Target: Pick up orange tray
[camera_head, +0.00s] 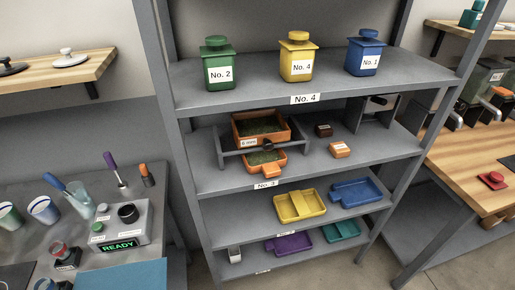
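The orange tray (281,167) is on the middle shelf of the grey rack, under the front of a grey stand. Greenish beans or grains lie in it, and a short orange tab points forward. An orange-framed sieve (243,142) labelled "6 mm" sits in the stand above and behind it, also holding greenish grains. The sieve and stand partly hide the tray's back. My gripper is not in view.
The grey stand (221,152) flanks the tray. A small dark block (323,130) and a small orange block (340,150) lie to its right. Yellow (300,218) and blue (340,195) trays lie one shelf below. Lidded canisters stand above. Bare shelf shows at front right.

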